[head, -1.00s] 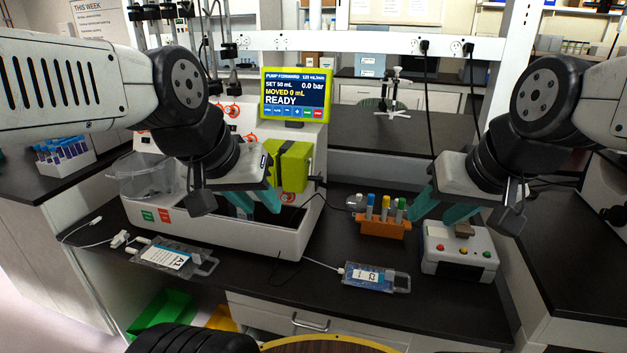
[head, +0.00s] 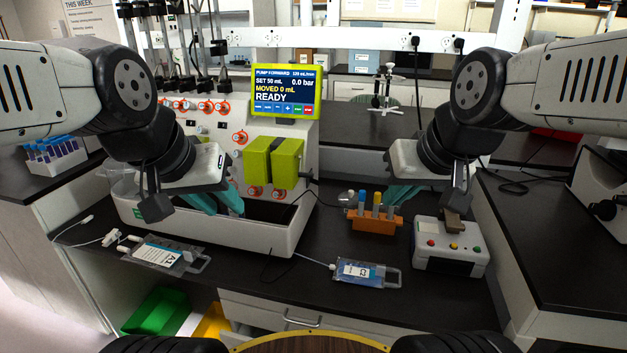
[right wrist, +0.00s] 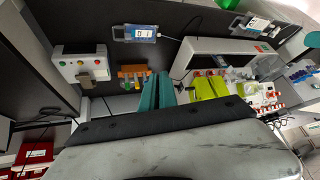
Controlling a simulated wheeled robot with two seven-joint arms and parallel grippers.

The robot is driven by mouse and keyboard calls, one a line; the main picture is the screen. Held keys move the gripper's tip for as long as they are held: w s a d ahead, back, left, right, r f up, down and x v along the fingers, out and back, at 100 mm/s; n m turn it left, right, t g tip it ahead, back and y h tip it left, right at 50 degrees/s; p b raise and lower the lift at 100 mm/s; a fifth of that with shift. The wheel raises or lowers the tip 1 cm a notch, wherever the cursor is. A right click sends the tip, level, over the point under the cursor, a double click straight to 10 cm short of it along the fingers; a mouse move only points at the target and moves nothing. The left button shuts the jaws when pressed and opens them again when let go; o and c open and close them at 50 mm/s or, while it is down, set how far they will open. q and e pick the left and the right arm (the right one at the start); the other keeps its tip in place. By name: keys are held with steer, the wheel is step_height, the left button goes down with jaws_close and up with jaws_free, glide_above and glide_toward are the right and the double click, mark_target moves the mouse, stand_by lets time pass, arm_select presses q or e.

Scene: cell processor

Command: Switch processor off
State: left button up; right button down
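The processor (head: 225,232) is a white machine at the left of the bench, with orange-ringed ports and a lime-green pump block (head: 272,162). Its screen (head: 286,91) is lit and reads READY, MOVED 0 mL, 0.0 bar. A green front label or button (head: 138,213) shows at the lower left; the red one beside it is hidden behind my left gripper. My left gripper (head: 222,202) has teal fingers apart and empty, in front of the processor's tray. My right gripper (head: 396,180) is above the orange tube rack, fingers slightly apart and empty; it also shows in the right wrist view (right wrist: 158,92).
An orange rack (head: 375,222) of capped tubes stands right of the processor. Beside it is a small white box (head: 447,250) with coloured buttons. Bags A1 (head: 165,254) and C2 (head: 365,272) lie along the front edge. Tubing crosses the bench.

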steer(key=w+f+n+t, duration=0.2)
steer(key=w+f+n, duration=0.15)
steer(key=w, duration=0.55)
steer(key=w+f+n+t, duration=0.2)
steer(key=w+n, duration=0.2)
steer(key=w, duration=0.5)
steer(key=w+f+n+t, duration=0.1)
steer(key=w+f+n, duration=0.25)
steer(key=w, duration=0.55)
steer(key=n+t+y, duration=0.3)
steer(key=n+y, duration=0.5)
steer(key=n, duration=0.4)
glide_toward(304, 188)
steer(key=s+d, duration=0.2)
steer(key=d, duration=0.1)
steer(key=shift+s+f+n+y, duration=0.2)
steer(key=shift+s+n+y, duration=0.2)
steer(key=shift+s+n, duration=0.2)
steer(key=shift+a, duration=0.1)
steer(key=x, duration=1)
steer(key=shift+w+a, duration=0.1)
steer(key=shift+a, duration=0.05)
steer(key=shift+w+d, duration=1.4)
steer(key=shift+w, duration=0.1)
